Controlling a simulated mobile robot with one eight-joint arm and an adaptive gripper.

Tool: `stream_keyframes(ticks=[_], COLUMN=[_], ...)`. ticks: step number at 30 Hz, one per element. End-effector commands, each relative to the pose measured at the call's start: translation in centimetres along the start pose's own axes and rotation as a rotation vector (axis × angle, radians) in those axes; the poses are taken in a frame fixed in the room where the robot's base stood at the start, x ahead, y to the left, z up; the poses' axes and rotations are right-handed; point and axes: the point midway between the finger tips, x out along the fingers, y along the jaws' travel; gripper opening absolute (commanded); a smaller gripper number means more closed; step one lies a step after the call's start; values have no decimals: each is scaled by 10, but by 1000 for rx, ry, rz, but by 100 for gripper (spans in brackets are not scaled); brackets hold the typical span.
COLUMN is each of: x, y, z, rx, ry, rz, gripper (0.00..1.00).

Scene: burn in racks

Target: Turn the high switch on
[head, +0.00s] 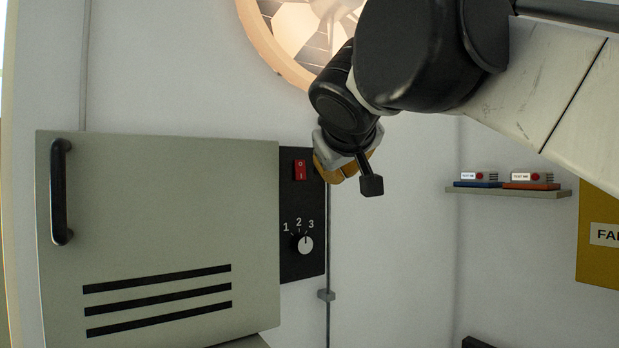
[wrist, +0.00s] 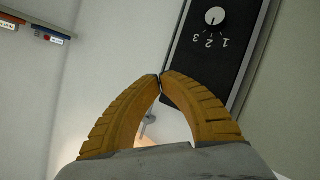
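A red rocker switch (head: 300,169) sits at the top of a black control panel (head: 288,272) in the head view, marked with white symbols. The dial also shows upside down in the wrist view (wrist: 214,16). My gripper (head: 322,174) has yellow fingers and is just right of the switch in the head view. In the wrist view its fingertips (wrist: 160,77) meet with nothing between them, over the panel's edge. The switch does not show there; contact cannot be told.
A grey cabinet door (head: 170,225) with a black handle (head: 61,190) is left of the panel. A vertical conduit (head: 328,255) runs just right of it. A lit round fan (head: 262,40) is above. A shelf (head: 510,192) with small devices and a yellow box (head: 598,262) are at right.

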Motion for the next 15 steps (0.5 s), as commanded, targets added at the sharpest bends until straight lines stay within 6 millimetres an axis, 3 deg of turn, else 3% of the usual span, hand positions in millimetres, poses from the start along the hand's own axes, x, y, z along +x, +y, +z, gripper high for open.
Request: stream_keyframes(ticks=[15], x=[52], y=[-28], z=[-30], rx=[0], ry=[1], rz=[-1], gripper=[0])
